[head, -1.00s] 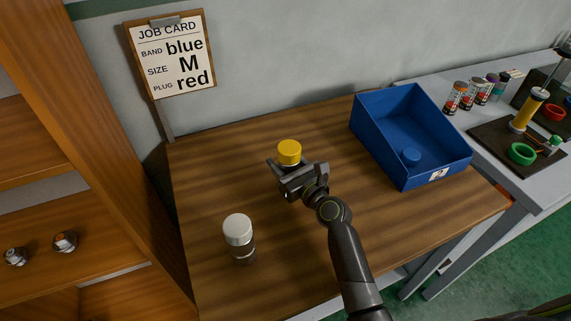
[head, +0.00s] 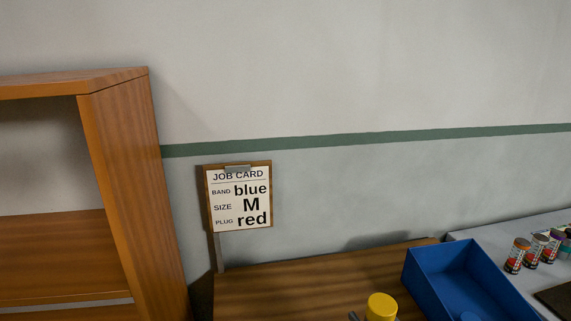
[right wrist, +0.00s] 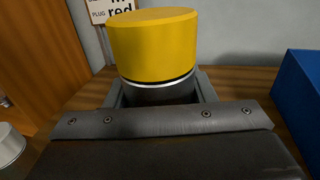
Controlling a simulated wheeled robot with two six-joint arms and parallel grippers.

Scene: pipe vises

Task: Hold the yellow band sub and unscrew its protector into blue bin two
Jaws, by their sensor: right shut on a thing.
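The sub with a yellow cap-like top (head: 381,307) stands upright at the bottom edge of the head view, mostly cut off. In the right wrist view its yellow top (right wrist: 152,48) sits above a thin pale line and a dark body (right wrist: 158,95). My right gripper (right wrist: 160,100) is shut on the dark body, below the yellow top. In the head view only a bit of that gripper shows beside the yellow top. My left gripper is not in view.
A white-topped cylinder (right wrist: 10,145) stands at the left in the right wrist view. A job card (head: 238,198) reads blue, M, red. A wooden shelf (head: 110,180) is at left; several small bottles (head: 535,250) stand on the grey bench at right.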

